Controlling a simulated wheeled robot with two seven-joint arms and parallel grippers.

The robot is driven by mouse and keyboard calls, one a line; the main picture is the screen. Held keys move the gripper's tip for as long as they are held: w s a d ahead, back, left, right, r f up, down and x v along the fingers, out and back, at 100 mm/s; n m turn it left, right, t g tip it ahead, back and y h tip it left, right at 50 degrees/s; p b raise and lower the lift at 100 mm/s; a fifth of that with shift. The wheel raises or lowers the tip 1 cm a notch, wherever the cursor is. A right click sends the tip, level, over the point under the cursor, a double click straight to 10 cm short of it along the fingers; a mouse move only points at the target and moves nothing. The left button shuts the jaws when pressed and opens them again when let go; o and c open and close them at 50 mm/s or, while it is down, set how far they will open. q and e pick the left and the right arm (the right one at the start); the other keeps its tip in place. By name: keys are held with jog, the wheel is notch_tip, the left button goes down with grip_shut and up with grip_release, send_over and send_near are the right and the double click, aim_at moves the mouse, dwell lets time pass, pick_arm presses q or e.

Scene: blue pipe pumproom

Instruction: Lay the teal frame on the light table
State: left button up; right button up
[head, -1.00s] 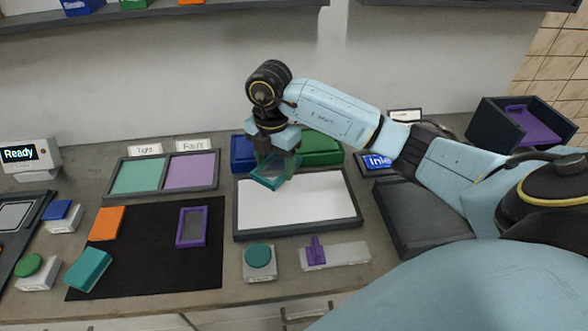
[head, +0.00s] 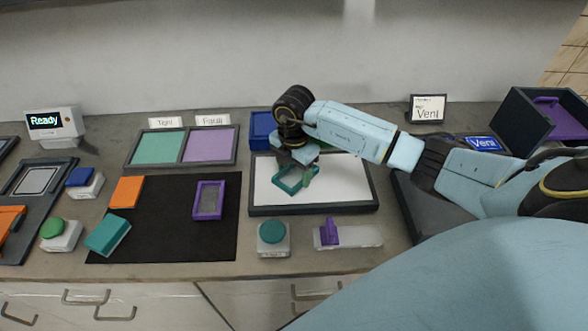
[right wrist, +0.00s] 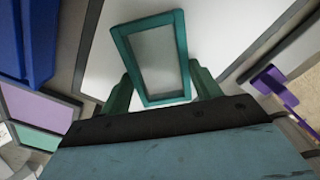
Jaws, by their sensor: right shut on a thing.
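The teal frame (head: 287,190) is a small rectangular frame. My right gripper (head: 300,176) is shut on it and holds it over the left part of the light table (head: 345,186), a white panel with a dark rim. In the right wrist view the teal frame (right wrist: 128,72) sits between the two teal fingers of the right gripper (right wrist: 162,88), with the white panel (right wrist: 220,35) behind it. The frame looks slightly tilted in the head view. I cannot tell whether it touches the panel. My left gripper is not in view.
A black mat (head: 165,235) to the left holds a purple frame (head: 209,201), an orange piece (head: 126,191) and a teal block (head: 108,235). Blue (head: 262,127) and green bins stand behind the light table. A teal button (head: 272,232) and purple switch (head: 329,233) stand in front.

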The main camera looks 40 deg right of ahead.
aim_at(294, 174)
jog(key=shift+f, duration=0.15)
jog(key=o, duration=1)
notch_tip(294, 174, up, 12)
jog(key=shift+r, duration=0.25)
